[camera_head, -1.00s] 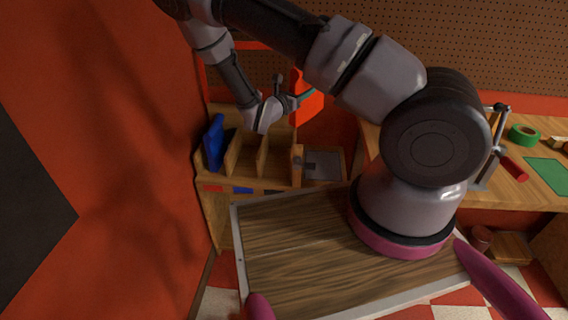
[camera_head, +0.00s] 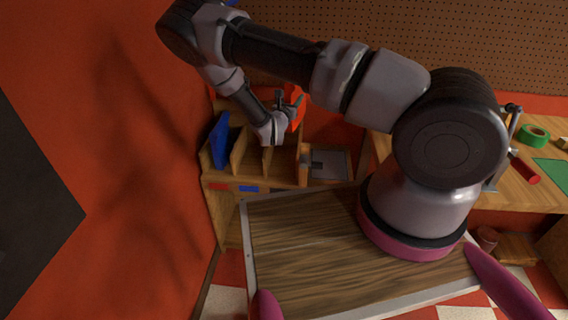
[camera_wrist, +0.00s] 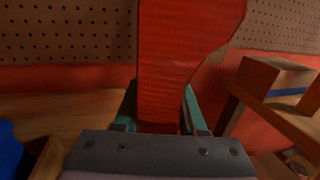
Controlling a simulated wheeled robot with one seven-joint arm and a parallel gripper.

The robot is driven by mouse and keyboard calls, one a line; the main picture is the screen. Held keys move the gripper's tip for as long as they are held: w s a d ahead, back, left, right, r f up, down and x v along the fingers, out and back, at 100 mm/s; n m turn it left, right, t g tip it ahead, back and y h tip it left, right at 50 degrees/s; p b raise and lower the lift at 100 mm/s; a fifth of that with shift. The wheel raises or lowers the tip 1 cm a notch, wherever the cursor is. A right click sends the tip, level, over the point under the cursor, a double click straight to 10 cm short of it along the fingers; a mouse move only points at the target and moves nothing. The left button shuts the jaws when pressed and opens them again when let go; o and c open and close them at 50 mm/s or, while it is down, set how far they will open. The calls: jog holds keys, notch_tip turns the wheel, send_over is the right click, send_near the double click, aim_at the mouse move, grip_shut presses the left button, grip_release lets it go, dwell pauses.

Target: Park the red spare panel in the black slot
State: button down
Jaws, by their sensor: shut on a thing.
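The red spare panel (camera_head: 296,112) is held up above the right part of the wooden slot rack (camera_head: 256,182). My gripper (camera_head: 284,107) is shut on it. In the wrist view the panel (camera_wrist: 185,50) rises upright between the teal fingertips (camera_wrist: 160,112), its lower end hidden behind the gripper body. A blue panel (camera_head: 220,140) leans in the leftmost compartment. The rack front bears a red label (camera_head: 217,187) and a blue label (camera_head: 249,189). I cannot make out a black label. My wrist hides part of the compartments to the right.
A grey tray (camera_head: 330,163) lies right of the rack. The right-hand bench holds green tape (camera_head: 535,135) and a red cylinder (camera_head: 526,171). An orange wall (camera_head: 130,150) stands close on the left, with pegboard (camera_head: 440,40) behind.

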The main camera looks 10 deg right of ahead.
jog(key=w+a+f+n+y, duration=0.1)
jog(key=a+f+y, duration=0.1)
jog(key=f, duration=0.9)
jog(key=w+a+f+n+t+y, duration=0.1)
jog(key=w+a+f+y, duration=0.1)
jog(key=f, duration=1)
jog(key=shift+w+n+t, duration=0.2)
jog(key=shift+n+t, duration=0.1)
jog(key=shift+n, duration=0.1)
jog(key=shift+f, duration=0.2)
jog(key=shift+c, duration=2.3)
grip_release()
jog(key=v, duration=1.2)
jog(key=shift+r, duration=0.2)
